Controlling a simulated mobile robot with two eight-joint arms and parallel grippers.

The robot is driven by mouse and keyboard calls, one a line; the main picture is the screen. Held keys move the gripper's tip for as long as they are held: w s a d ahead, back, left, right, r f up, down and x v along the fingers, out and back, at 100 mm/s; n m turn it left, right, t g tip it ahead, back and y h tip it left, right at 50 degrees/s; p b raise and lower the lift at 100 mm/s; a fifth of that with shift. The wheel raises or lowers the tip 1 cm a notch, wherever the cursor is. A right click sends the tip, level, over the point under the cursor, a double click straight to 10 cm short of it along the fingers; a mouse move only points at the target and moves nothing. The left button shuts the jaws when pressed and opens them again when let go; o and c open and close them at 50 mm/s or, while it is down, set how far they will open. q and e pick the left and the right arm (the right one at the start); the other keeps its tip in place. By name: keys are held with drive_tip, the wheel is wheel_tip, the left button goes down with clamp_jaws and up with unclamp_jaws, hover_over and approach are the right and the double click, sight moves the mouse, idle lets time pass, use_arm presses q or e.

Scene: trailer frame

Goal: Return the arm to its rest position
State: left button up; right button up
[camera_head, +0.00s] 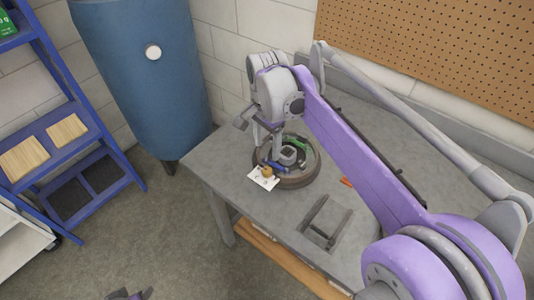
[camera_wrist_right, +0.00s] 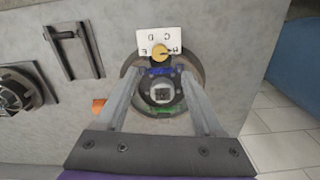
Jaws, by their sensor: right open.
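My right arm (camera_head: 350,150), purple and grey, reaches from the lower right over the grey workbench. My right gripper (camera_head: 257,130) hangs above the bench. In the wrist view its two fingers (camera_wrist_right: 161,80) are spread wide and nothing is held between them. A round dark base (camera_head: 300,181) lies below the gripper, carrying a grey block, blue and green parts. A white lettered card (camera_head: 258,184) with a yellow knob (camera_head: 267,172) is at its near edge. At the bottom edge, only the tip of what looks like my left gripper (camera_head: 130,295) shows.
The workbench (camera_head: 225,155) has a grey bracket (camera_head: 326,222) and a small orange piece (camera_head: 346,182) on it. A pegboard (camera_head: 440,45) is on the wall behind. A blue tank (camera_head: 145,85) and blue shelving (camera_head: 65,130) stand left. The floor before the bench is clear.

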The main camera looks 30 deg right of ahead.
drive_tip(key=shift+r, duration=0.45)
drive_tip(key=shift+s, duration=0.1)
drive_tip(key=s+a+f+n+t, duration=0.2)
drive_tip(key=s+a+f+n, duration=0.1)
drive_tip(key=s+f+n, duration=0.2)
drive_tip(key=s+a+f+n+t+p, duration=0.1)
drive_tip(key=s+a+f+n+t, duration=0.2)
drive_tip(key=s+f+n, duration=0.3)
drive_tip(key=s+a+n, duration=0.1)
drive_tip(key=s+n, duration=0.3)
drive_tip(key=shift+s+f, duration=0.2)
drive_tip(key=shift+f, duration=0.05)
idle(0.4)
